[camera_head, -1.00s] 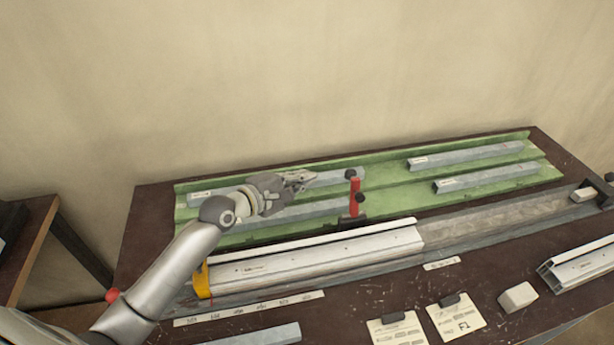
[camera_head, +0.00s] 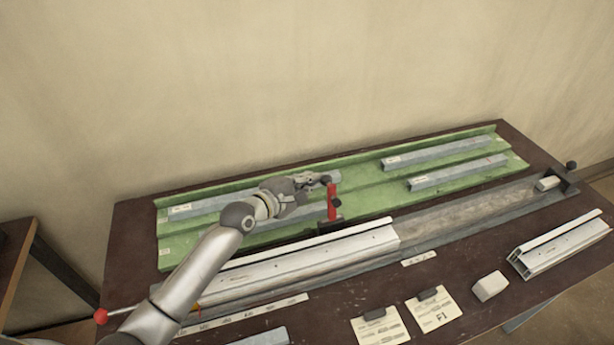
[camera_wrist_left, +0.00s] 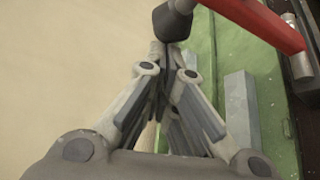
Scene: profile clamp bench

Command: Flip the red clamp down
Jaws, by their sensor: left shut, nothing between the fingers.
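The red clamp (camera_head: 332,204) stands upright behind the white profile, its arm raised and a black tip at its top. In the left wrist view the red clamp arm (camera_wrist_left: 262,22) crosses the top right, with its black tip (camera_wrist_left: 172,20) just past my fingers. My left gripper (camera_head: 325,180) is shut and empty, right beside the top of the clamp on its left and far side. Its closed fingers also show in the left wrist view (camera_wrist_left: 168,60). I cannot tell whether they touch the black tip. My right gripper does not show.
A green tray (camera_head: 365,185) with several grey bars lies at the back. The long white profile (camera_head: 300,252) lies along a grey rail in front. A white block (camera_head: 490,286), another profile (camera_head: 560,245) and two paper cards (camera_head: 434,309) are at the front right.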

